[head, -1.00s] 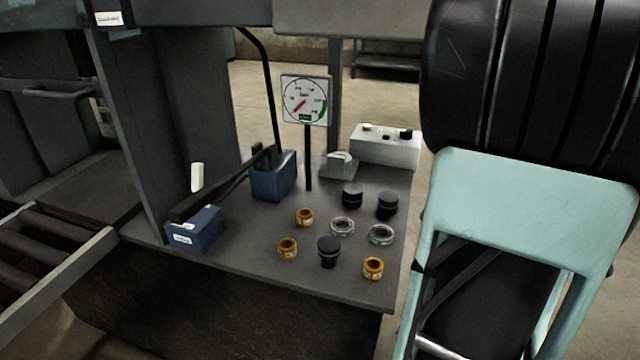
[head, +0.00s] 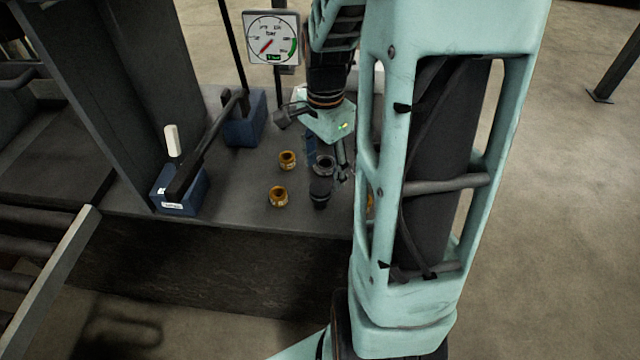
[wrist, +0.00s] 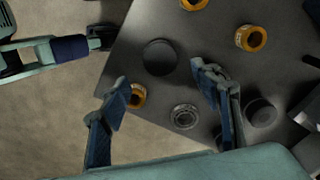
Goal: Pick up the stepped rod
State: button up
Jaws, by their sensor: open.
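Several black round pieces stand on the grey bench top; I cannot tell for certain which is the stepped rod. The front black piece (head: 320,192) has a wide head above a narrower lower part. In the wrist view this black piece (wrist: 160,57) shows from above, just beyond the gap between the fingertips. My gripper (head: 338,172) is open and empty above the bench, just right of that piece. In the wrist view my gripper (wrist: 160,76) has its fingers spread wide. Another black piece (wrist: 262,112) stands right of the right finger.
Orange rings (head: 278,196) (head: 288,159) stand left of the front black piece. Another orange ring (wrist: 137,95) is partly behind the left finger. A grey ring (wrist: 184,116) lies between the fingers. A pressure gauge (head: 271,38) and blue blocks (head: 180,192) with a lever stand left.

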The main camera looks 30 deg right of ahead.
aim_at(320, 187)
jog(key=f, duration=0.4)
jog(key=a+f, duration=0.1)
jog(key=f, duration=0.1)
jog(key=shift+f, duration=0.3)
jog(key=shift+w+r, duration=0.1)
jog(key=c, duration=1.2)
